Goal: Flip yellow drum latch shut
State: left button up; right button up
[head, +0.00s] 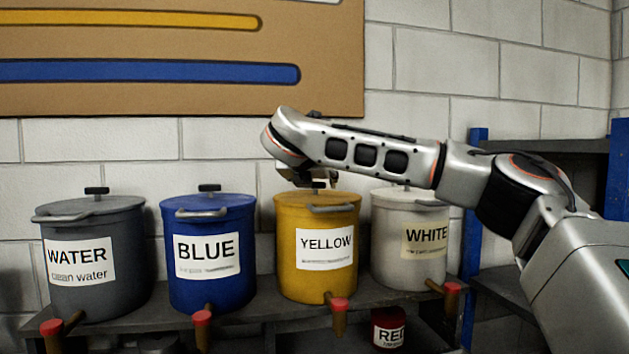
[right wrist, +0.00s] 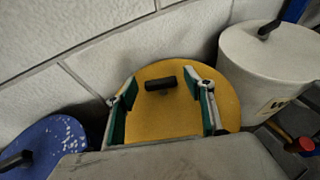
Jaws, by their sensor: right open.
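The yellow drum (head: 316,262), labelled YELLOW, stands on the shelf between the blue and white drums. A grey curved handle or latch (head: 332,208) shows at its front rim in the head view. My right gripper (head: 318,182) is above the drum's lid, pointing down. In the right wrist view the right gripper (right wrist: 163,98) is open, its fingers apart over the yellow lid (right wrist: 222,95). A black knob (right wrist: 161,83) on the lid shows between the fingers; I cannot tell whether they touch anything. The front of the lid is hidden by the gripper body there. My left gripper is not in view.
The grey WATER drum (head: 95,290), BLUE drum (head: 208,285) and WHITE drum (head: 408,268) stand close by on the shelf (head: 255,335). Red-capped taps stick out at the front. A small RED container (head: 389,328) sits lower. The block wall (head: 420,95) is close behind.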

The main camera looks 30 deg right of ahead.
jog(key=c, duration=1.1)
jog(key=shift+d+f+n+t+y+b, duration=0.15)
jog(key=shift+f+n+t+y+b, duration=0.25)
jog(key=shift+n+y+b, duration=0.4)
jog(key=shift+s+d+n+t+y+b, duration=0.1)
jog(key=shift+n+t+y+b, duration=0.2)
jog(key=shift+n+y, duration=0.15)
jog(key=shift+r+n+y, duration=0.1)
jog(key=shift+n+y, duration=0.25)
jog(key=shift+y, duration=0.1)
jog(key=shift+s+r+n+t+y, duration=0.15)
jog(key=shift+n+t+y, duration=0.25)
jog(key=shift+n+y, duration=0.25)
jog(key=shift+r+y, duration=0.15)
jog(key=shift+y, duration=0.1)
jog(key=o, duration=1.1)
